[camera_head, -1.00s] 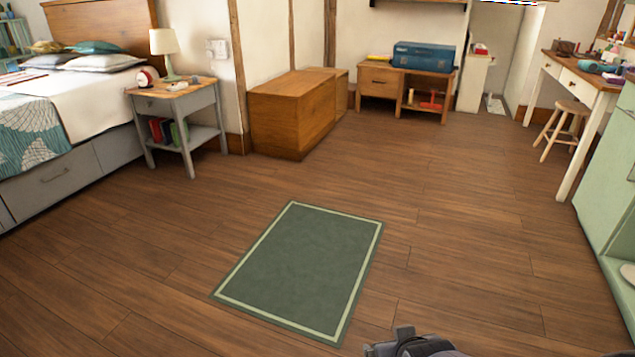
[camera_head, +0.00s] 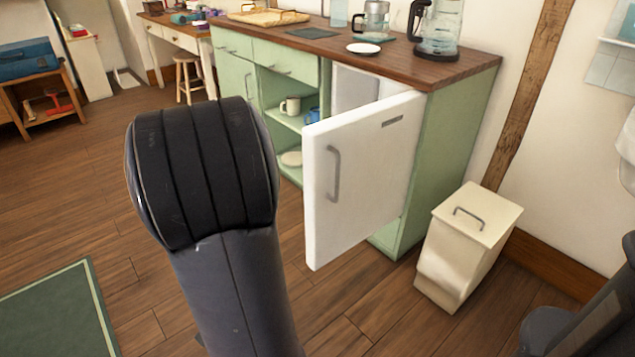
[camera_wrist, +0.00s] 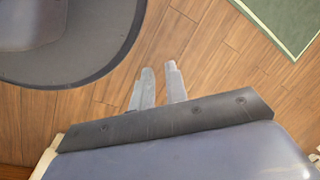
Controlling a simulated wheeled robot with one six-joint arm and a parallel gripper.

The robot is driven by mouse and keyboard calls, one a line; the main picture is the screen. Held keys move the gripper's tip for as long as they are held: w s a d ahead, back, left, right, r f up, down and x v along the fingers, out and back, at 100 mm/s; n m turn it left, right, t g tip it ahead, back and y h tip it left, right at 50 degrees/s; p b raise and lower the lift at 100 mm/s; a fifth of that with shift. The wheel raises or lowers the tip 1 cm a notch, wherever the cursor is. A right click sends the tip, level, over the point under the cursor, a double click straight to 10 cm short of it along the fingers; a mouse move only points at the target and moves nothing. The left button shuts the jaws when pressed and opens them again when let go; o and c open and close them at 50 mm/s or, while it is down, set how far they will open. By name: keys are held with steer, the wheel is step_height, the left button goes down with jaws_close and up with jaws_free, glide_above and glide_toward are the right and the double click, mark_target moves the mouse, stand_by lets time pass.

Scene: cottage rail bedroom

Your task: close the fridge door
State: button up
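The fridge door (camera_head: 362,172) is white with a grey vertical handle (camera_head: 334,174). It stands open, swung out from the right end of the green counter unit, with its hinge side toward the right. A strip of the pale fridge interior (camera_head: 352,88) shows behind it. My arm stands in front, left of the door and apart from it in the picture. My gripper (camera_wrist: 160,80) shows in the wrist view, its two grey fingers a little apart over the wood floor, with nothing between them. The gripper is not visible in the head view.
A cream bin (camera_head: 465,248) stands on the floor right of the door. The green counter (camera_head: 432,165) carries a coffee maker (camera_head: 437,28) and a white plate (camera_head: 363,48). A stool (camera_head: 188,78) is farther back. Floor left of my arm is clear around the green mat (camera_head: 55,315).

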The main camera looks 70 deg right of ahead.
steer(key=d+r+m+t+y+p, duration=0.1)
steer(key=m, duration=0.2)
steer(key=s+d+r+m+t+y+p, duration=0.1)
steer(key=d+m, duration=0.1)
steer(key=m, duration=0.1)
steer(key=d+r+m+t+y+p, duration=0.1)
steer(key=m, duration=0.1)
steer(key=shift+s+d+r+m, duration=0.2)
steer(key=shift+d+m, duration=0.1)
steer(key=shift+m, duration=0.1)
jaws_close()
steer(key=m+t+h+p, duration=0.7)
steer(key=m+t+h, duration=0.5)
steer(key=m, duration=0.7)
glide_toward(315, 185)
steer(key=shift+g+h, duration=0.5)
steer(key=shift+g, duration=0.2)
steer(key=x, duration=0.2)
steer(key=b+x, duration=0.1)
steer(key=x, duration=0.3)
steer(key=shift+w+a+r+b, duration=0.15)
steer(key=shift+w+r+b, duration=0.2)
steer(key=shift+w, duration=0.2)
